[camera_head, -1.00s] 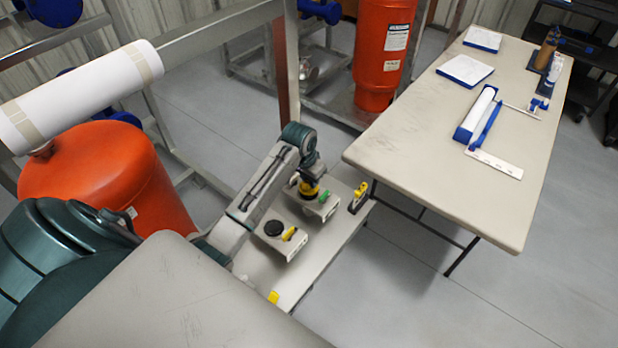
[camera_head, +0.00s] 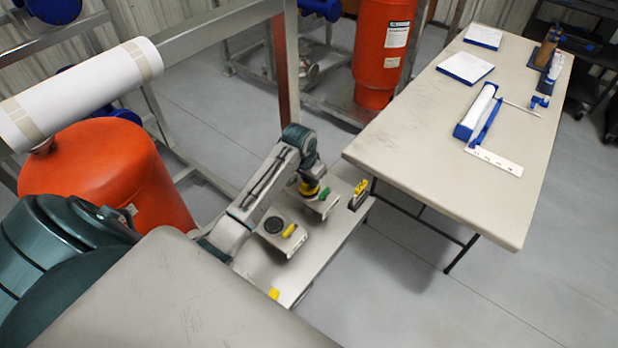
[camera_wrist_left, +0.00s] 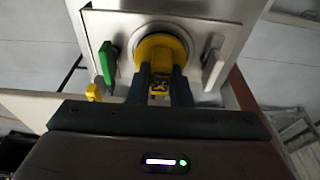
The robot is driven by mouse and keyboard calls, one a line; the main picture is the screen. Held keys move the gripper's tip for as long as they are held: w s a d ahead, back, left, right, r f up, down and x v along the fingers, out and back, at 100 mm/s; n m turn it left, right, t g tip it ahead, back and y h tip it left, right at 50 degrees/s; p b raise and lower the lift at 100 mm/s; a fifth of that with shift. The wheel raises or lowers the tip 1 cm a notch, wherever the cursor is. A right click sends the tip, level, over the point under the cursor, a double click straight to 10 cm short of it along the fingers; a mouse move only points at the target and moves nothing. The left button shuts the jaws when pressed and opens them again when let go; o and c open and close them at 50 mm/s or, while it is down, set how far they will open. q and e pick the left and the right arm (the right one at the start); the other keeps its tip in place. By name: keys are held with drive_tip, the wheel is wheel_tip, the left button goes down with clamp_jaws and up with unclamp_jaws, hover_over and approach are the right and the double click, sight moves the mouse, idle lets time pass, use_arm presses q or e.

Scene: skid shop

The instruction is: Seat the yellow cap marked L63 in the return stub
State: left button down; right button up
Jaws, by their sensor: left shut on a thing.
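My left gripper (camera_head: 309,186) is over the far box (camera_head: 325,207) on the low bench. In the left wrist view its fingers (camera_wrist_left: 160,88) are shut on the yellow cap (camera_wrist_left: 163,48). The cap is round with a tab between the fingers; dark marks on the tab are too small to read. The cap is in front of a round metal stub on the box's pale face (camera_wrist_left: 120,28). The cap covers the opening, so I cannot tell how deep it sits. A green handle (camera_wrist_left: 107,62) is left of it, a grey handle (camera_wrist_left: 213,62) right. My right gripper is not in view.
A nearer box (camera_head: 283,240) on the bench (camera_head: 262,268) has a dark round port and a yellow handle (camera_head: 289,231). Yellow pieces (camera_head: 361,187) stand in a dark holder at the bench's far end. A folding table (camera_head: 430,170) is at the right; orange tank (camera_head: 110,180) at left.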

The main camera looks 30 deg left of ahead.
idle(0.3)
use_arm(q)
drive_tip(key=shift+f+p, duration=0.3)
drive_tip(key=c, duration=1.3)
unclamp_jaws()
drive_tip(key=shift+c, duration=0.5)
drive_tip(key=shift+w+v, duration=0.25)
drive_tip(key=shift+v, duration=1.05)
drive_tip(key=shift+w+v, duration=0.3)
drive_tip(key=shift+v, duration=1)
drive_tip(key=shift+w+v, duration=0.25)
drive_tip(key=shift+v, duration=1.05)
drive_tip(key=shift+r, duration=0.2)
drive_tip(key=shift+d, duration=0.1)
